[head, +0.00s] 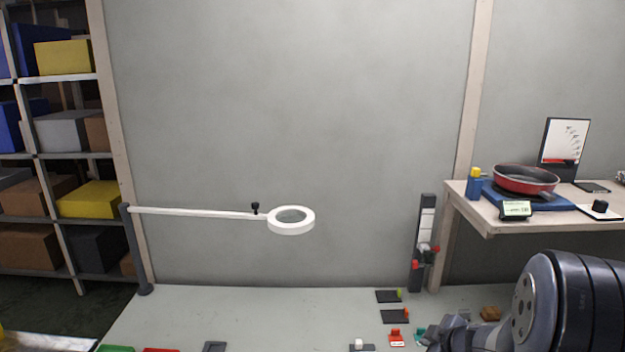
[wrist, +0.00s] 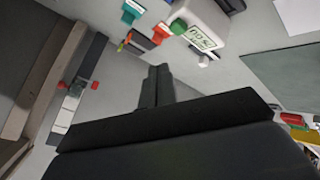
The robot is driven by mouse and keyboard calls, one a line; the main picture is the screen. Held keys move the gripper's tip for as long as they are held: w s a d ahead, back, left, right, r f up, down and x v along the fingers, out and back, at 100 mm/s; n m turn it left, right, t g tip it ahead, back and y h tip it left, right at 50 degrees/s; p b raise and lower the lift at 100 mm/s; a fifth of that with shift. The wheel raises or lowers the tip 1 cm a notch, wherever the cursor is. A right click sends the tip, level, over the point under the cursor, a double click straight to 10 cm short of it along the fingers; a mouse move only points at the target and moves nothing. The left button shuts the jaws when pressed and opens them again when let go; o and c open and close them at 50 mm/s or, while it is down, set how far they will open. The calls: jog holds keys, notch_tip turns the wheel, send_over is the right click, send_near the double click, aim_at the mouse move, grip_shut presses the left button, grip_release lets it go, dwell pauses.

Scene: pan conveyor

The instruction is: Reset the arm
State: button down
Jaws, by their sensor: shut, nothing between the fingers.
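My gripper (wrist: 157,72) shows in the wrist view as two dark fingers lying side by side, shut with nothing between them. In the head view my arm comes in from the lower right, with its large dark joint in front of the bench. The gripper end there is low at the bottom edge and partly cut off, over or near the bench top; its exact height is hard to tell. In the wrist view a white box with a green label (wrist: 205,28) and small coloured items lie beyond the fingers.
A grey bench (head: 250,310) carries several small coloured items and dark pads. A white ring-shaped lamp (head: 291,230) reaches over it. A dark upright stand (head: 424,245) is at the back. Shelves with boxes stand left.

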jog(key=shift+r+p, duration=0.5)
jog(key=shift+p, duration=0.35)
jog(key=shift+f+b, duration=0.7)
jog(key=shift+b, duration=0.25)
jog(key=shift+r+b, duration=0.15)
jog(key=shift+b, duration=0.7)
